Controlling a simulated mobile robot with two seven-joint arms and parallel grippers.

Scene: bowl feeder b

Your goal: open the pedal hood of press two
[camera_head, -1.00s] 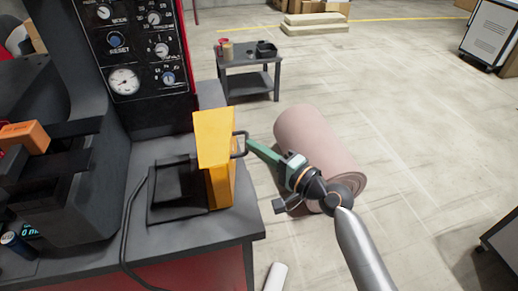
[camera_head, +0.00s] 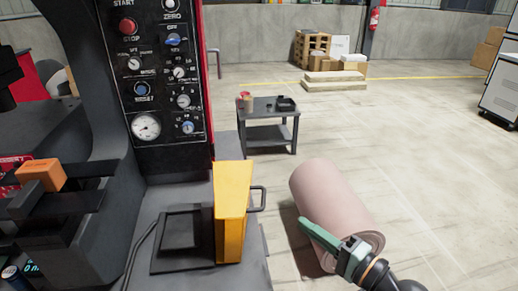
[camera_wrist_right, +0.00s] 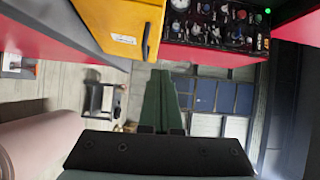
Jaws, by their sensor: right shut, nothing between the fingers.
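The yellow pedal hood (camera_head: 233,212) stands upright on the press's grey bench (camera_head: 200,278), beside a dark pedal plate (camera_head: 183,238) that lies uncovered to its left. The hood's dark handle (camera_head: 258,199) sticks out on its right side. My right gripper (camera_head: 304,222) is shut and empty, right of and below the handle, with a clear gap between them. My left gripper is out of view.
The press's control panel (camera_head: 155,75) rises behind the hood. A pink roll (camera_head: 332,205) lies on the floor behind my right gripper. A small grey table (camera_head: 268,108) stands farther back. An orange block (camera_head: 41,176) is at left. Open floor lies to the right.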

